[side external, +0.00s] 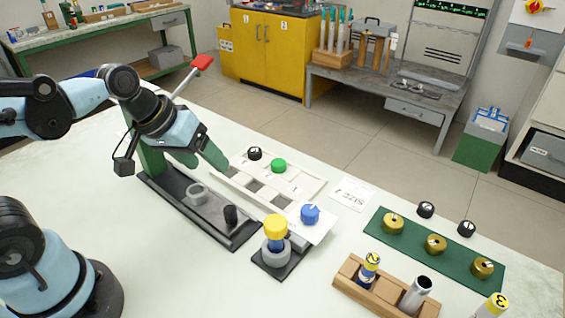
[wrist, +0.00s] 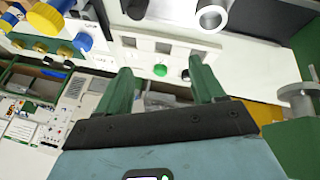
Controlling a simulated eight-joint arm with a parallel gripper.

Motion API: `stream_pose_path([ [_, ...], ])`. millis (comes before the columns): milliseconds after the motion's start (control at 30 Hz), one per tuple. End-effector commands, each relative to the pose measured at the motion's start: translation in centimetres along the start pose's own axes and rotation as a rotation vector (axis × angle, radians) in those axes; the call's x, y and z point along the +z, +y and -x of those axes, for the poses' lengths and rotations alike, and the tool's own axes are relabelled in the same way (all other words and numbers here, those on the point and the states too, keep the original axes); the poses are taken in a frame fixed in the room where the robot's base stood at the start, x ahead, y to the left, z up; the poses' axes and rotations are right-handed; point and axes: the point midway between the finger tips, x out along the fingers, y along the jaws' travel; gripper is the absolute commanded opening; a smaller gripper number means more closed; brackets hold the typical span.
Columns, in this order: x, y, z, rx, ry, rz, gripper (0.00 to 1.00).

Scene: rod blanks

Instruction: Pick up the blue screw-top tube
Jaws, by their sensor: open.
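No single thing is plainly marked as the blue screw-top tube. A blue-bodied piece with a yellow cap (side external: 275,228) stands upright in a grey ring holder; its yellow cap also shows in the wrist view (wrist: 45,18). A ribbed blue cap (side external: 310,213) sits at the near end of the white tray and appears in the wrist view (wrist: 83,42). A blue tube with a yellow "2" top (side external: 370,264) stands in a wooden rack. My gripper (side external: 213,160) is open and empty, above the dark fixture and left of these things. Its green fingers (wrist: 160,78) are apart.
The dark fixture base (side external: 165,192) carries a green column and a red-handled lever (side external: 202,63). The wooden rack (side external: 345,278) also holds a metal tube (side external: 417,292). A green mat (side external: 410,246) bears brass knobs.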

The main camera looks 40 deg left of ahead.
Motion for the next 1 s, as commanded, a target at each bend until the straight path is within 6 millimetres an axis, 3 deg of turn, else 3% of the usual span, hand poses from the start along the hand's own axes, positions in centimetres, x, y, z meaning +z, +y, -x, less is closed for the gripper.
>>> stream_pose_path([
  [200, 0.2, 2.8, -2.0, 0.121, -0.254, 0.394, 0.68],
  [500, 0.4, 6.1, -4.2, 0.221, -0.659, 0.839, 0.68],
  [800, 1.0, 7.0, -5.5, 0.227, -1.088, 1.12, 0.68],
  [1000, 1.5, 6.7, -5.7, 0.204, -1.242, 1.181, 0.68],
])
